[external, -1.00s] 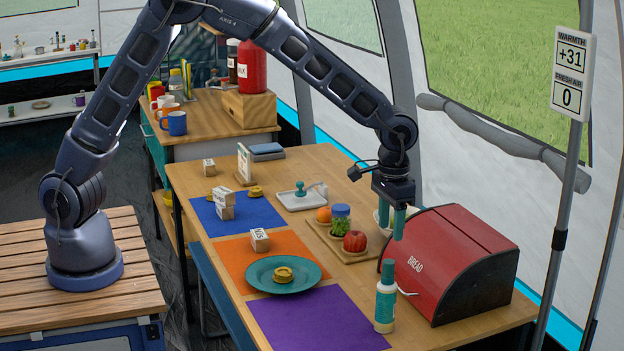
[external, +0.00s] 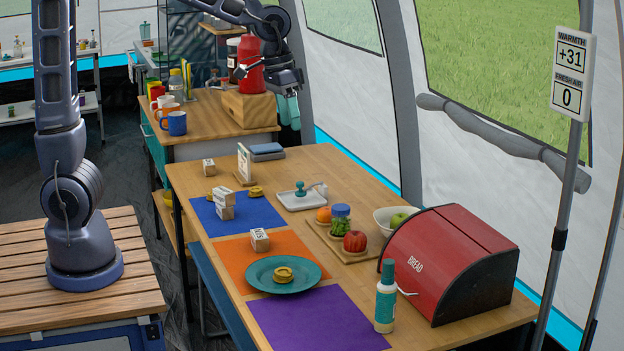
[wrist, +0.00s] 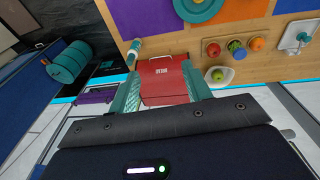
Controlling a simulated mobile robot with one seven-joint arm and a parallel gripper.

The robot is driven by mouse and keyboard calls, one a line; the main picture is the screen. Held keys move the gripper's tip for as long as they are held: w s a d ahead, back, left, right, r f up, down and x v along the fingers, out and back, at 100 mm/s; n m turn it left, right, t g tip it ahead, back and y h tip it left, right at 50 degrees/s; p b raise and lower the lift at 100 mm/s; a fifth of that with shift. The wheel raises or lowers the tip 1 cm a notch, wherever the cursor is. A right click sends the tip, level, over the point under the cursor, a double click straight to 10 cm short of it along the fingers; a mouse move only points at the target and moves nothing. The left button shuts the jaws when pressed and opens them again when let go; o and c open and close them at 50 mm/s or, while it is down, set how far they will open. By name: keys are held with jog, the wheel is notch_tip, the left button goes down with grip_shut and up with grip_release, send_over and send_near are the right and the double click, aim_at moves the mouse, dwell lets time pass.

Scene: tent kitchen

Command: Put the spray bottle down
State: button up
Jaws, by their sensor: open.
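The spray bottle (external: 386,298), white and teal with a teal top, stands upright on the front right of the wooden table, left of the red bread box (external: 440,262). In the wrist view the bottle (wrist: 134,52) shows beside the bread box (wrist: 163,80). My gripper (external: 288,108) is open and empty, high at the back near the wooden block with the red bottle, well away from the spray bottle. In the wrist view its teal fingers (wrist: 165,98) are apart with nothing held between them.
The purple mat (external: 318,320) lies left of the spray bottle. A teal plate (external: 262,285) sits on the orange mat. A board with fruit and a jar (external: 340,220), and a white bowl with a green apple (external: 398,219), stand behind. The red bottle (external: 250,65) is close to my gripper.

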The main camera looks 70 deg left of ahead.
jog(key=s+a+t, duration=0.1)
jog(key=s+a, duration=0.2)
jog(key=s, duration=0.5)
jog(key=s+a+r+t, duration=0.1)
jog(key=s+a, duration=0.3)
jog(key=s, duration=0.5)
jog(key=s+a+r+y, duration=0.1)
jog(key=s+a, duration=0.3)
jog(key=s, duration=0.4)
jog(key=shift+s+r+t, duration=0.15)
jog(key=shift+s+t, duration=0.05)
jog(key=shift+t, duration=0.2)
